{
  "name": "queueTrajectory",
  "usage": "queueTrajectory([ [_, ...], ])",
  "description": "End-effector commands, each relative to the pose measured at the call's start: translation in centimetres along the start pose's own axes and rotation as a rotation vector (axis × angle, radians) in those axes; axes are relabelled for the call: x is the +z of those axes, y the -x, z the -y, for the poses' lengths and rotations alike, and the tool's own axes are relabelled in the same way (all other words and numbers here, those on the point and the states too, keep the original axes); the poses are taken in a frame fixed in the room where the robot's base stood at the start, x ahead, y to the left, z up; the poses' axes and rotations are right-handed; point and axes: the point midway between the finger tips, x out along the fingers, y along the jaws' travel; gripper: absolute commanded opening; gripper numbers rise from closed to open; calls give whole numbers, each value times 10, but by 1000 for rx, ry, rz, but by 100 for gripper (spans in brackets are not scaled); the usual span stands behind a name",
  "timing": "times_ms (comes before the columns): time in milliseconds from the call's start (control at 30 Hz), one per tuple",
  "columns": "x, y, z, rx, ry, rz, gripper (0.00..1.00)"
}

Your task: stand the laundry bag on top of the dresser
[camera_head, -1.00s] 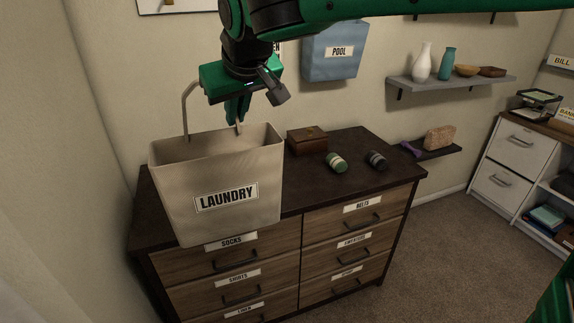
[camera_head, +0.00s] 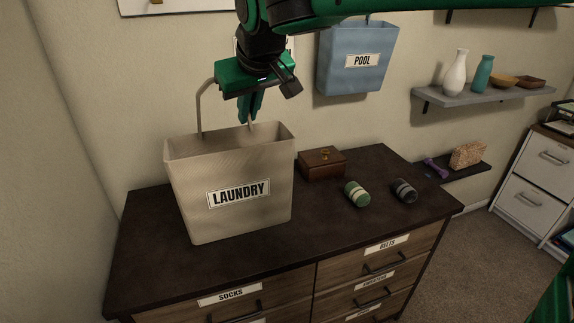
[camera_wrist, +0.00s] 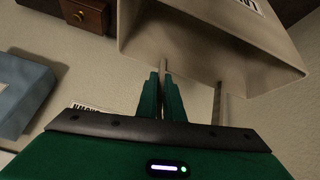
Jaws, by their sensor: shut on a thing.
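The laundry bag (camera_head: 235,208) is a beige, open-topped bag with a LAUNDRY label, upright over the left part of the dresser top (camera_head: 330,226). I cannot tell whether its base touches the wood. My gripper (camera_head: 250,118) is above its back rim, shut on the bag's handle (camera_head: 201,108). In the wrist view, the fingers (camera_wrist: 163,88) close around one side of the handle, and the bag (camera_wrist: 200,35) hangs beyond them. The inside of the bag is mostly hidden.
A brown wooden box (camera_head: 322,165), a green striped roll (camera_head: 357,193) and a dark striped roll (camera_head: 404,191) lie on the dresser, right of the bag. A blue POOL bag (camera_head: 357,70) hangs on the wall. The dresser's front right top is clear.

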Motion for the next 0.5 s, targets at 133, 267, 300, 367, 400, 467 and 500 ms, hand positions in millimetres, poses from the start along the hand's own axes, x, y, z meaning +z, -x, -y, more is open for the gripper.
queueTrajectory([
  [133, 7, -22, -31, 6, -7, 3, 0],
  [267, 12, -41, -54, 5, -8, 3, 0],
  [300, 13, -47, -61, 5, -7, 3, 0],
  [367, 15, -54, -70, 4, -7, 4, 0],
  [400, 16, -59, -76, 5, -7, 3, 0],
  [467, 17, -64, -81, 3, -6, 2, 0],
  [500, 18, -67, -85, 3, -6, 2, 0],
])
